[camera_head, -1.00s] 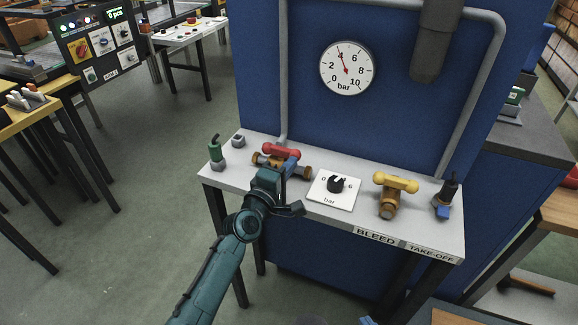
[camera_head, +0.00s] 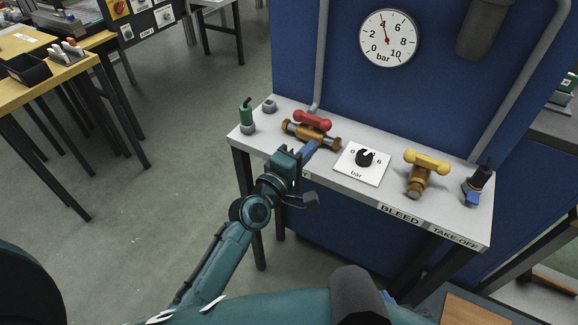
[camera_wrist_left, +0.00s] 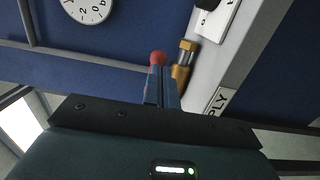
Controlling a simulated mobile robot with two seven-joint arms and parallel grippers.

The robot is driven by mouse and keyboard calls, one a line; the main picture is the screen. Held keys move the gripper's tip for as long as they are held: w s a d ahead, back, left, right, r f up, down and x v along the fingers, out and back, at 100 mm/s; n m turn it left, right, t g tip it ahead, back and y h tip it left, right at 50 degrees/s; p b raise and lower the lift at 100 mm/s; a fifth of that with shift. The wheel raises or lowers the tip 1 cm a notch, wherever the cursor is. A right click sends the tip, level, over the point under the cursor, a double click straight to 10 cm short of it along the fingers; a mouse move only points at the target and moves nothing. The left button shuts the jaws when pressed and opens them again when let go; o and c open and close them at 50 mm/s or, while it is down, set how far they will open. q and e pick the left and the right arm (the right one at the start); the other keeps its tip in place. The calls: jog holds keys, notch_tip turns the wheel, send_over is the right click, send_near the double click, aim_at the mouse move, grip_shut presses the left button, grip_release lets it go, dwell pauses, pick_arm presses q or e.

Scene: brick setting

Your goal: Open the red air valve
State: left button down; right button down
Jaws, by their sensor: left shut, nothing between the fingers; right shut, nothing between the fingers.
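The red air valve has a red handle (camera_head: 312,119) above a brass body (camera_head: 328,141) on the left half of the bench; the handle looks roughly in line with the body. My left gripper (camera_head: 309,149) is shut and empty, its blue fingers at the front of the valve. In the left wrist view the shut fingers (camera_wrist_left: 162,88) point at the red handle's ball end (camera_wrist_left: 158,58), with the brass body (camera_wrist_left: 182,68) to their right. Whether they touch the handle, I cannot tell. Part of my right arm fills the bottom of the head view; its gripper is not clearly visible.
The grey bench (camera_head: 255,143) also carries a green fitting (camera_head: 247,118), a dial plate (camera_head: 361,166), a yellow valve (camera_head: 428,162) and a black-and-blue take-off fitting (camera_head: 478,184). A round gauge (camera_head: 389,38) hangs on the blue panel (camera_head: 340,75). Open floor lies left.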

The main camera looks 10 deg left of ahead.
pick_arm(q)
jog(key=v, duration=0.7)
jog(key=shift+a, duration=0.35)
pick_arm(e)
jog(key=shift+a, duration=0.15)
pick_arm(q)
jog(key=shift+s+f, duration=0.1)
jog(key=shift+f, duration=0.05)
jog(key=s+a+f+m+g+y, duration=0.2)
jog(key=s+f+m, duration=0.5)
jog(key=s+m, duration=0.1)
jog(key=s+a+f+m+g+y, duration=0.2)
jog(key=s+a+f+m+g, duration=0.1)
jog(key=s+f+m, duration=0.5)
jog(key=shift+s+g+p, duration=0.3)
jog(key=shift+s, duration=0.2)
pick_arm(e)
jog(key=shift+s+d+f, duration=0.15)
jog(key=shift+d, duration=0.15)
pick_arm(q)
jog(key=shift+d, duration=0.1)
pick_arm(e)
jog(key=shift+a, duration=0.15)
